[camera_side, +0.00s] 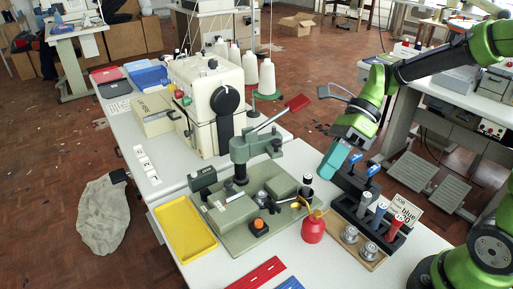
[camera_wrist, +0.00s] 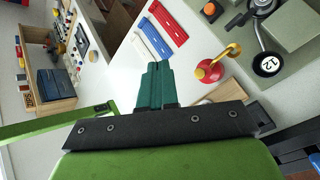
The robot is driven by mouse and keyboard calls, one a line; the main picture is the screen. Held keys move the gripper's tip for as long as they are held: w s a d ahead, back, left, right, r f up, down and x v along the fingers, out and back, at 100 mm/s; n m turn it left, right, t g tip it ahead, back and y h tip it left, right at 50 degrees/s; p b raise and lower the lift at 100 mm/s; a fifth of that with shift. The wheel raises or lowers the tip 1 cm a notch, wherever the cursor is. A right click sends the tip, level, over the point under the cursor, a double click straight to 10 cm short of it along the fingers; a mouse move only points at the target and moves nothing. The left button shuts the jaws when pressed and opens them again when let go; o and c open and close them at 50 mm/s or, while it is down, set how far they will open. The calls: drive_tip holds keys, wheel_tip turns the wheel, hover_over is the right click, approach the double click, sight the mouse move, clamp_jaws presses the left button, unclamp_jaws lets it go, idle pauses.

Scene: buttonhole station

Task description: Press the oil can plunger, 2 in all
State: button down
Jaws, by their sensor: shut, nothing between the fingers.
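The red oil can (camera_side: 313,230) stands upright on the white table, at the front right corner of the green base plate, with a brass-coloured spout. It also shows in the wrist view (camera_wrist: 209,72), right of my fingers, its yellow spout arching to the upper right. The plunger is too small to make out clearly. My gripper (camera_side: 332,163) is in the air above and behind the can, apart from it, over the area by the dark tool rack. In the wrist view my green fingers (camera_wrist: 155,70) are shut together with nothing between them.
A dark rack (camera_side: 352,184) with upright handled tools and a wooden tray (camera_side: 375,262) with metal parts stand right of the can. The lever press (camera_side: 258,146) is left. A yellow tray (camera_side: 184,229) and red strip (camera_side: 256,272) lie nearer the front.

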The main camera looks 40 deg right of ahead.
drive_tip(key=shift+f, duration=0.1)
drive_tip(key=shift+f, duration=4.35)
drive_tip(key=shift+f, duration=0.4)
drive_tip(key=shift+f, duration=0.7)
drive_tip(key=shift+r, duration=1.15)
drive_tip(key=shift+r, duration=2.5)
